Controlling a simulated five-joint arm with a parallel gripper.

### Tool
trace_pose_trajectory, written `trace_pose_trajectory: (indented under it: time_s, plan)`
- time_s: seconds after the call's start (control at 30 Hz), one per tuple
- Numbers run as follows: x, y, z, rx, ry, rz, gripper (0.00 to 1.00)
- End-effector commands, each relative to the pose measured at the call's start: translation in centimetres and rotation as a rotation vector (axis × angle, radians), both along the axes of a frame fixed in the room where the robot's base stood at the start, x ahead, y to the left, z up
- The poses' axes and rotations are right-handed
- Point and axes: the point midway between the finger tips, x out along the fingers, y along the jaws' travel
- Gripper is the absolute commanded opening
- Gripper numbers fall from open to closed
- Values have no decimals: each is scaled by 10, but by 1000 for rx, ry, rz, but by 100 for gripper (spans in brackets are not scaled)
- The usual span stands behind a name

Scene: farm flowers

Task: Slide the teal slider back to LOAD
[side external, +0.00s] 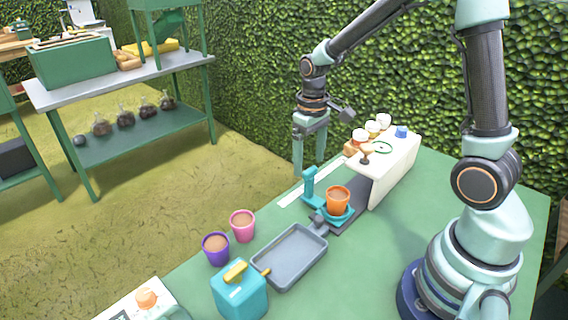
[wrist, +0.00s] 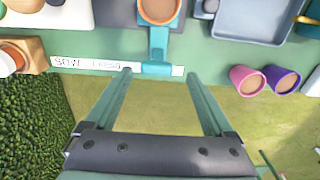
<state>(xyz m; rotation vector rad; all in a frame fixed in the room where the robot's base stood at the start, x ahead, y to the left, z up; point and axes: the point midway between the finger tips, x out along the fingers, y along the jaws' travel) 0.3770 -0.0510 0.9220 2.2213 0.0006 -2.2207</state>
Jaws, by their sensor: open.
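The teal slider (side external: 309,186) has an upright handle and a round holder carrying an orange soil-filled pot (side external: 338,200). It stands on a dark track (side external: 352,208), outside the white box (side external: 398,172). In the wrist view, the slider (wrist: 158,45) has its handle end over the right part of a white label strip (wrist: 82,64). The strip reads SOW at left; the second word is faint. My gripper (side external: 309,168) is open and empty, pointing down above and beyond the handle. In the wrist view, its fingertips (wrist: 158,74) lie either side of the handle; contact cannot be told.
A grey tray (side external: 290,257) lies at the track's near end. Pink (side external: 242,226) and purple (side external: 216,249) pots stand left of it, with a teal box (side external: 240,291) nearer. Small containers (side external: 372,128) sit on the white box. The green table is clear right of the tray.

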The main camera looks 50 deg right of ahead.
Motion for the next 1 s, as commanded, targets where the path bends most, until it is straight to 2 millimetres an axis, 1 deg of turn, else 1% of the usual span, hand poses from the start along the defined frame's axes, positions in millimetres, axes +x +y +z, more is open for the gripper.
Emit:
trace_pose_trajectory:
  time_s: [0.03, 0.2, 0.3, 0.43, 0.53, 0.63, 1.0]
  plan:
    - [2, 0, 12, -1, -8, 0, 88]
    - [2, 0, 48, -1, -8, 0, 88]
    - [1, 0, 66, -1, -7, 1, 88]
    - [1, 1, 85, -1, -5, 1, 88]
    - [1, 1, 94, 0, -3, 1, 88]
    - [0, 1, 98, 0, -2, 1, 88]
    - [-1, 1, 100, -1, -5, 1, 88]
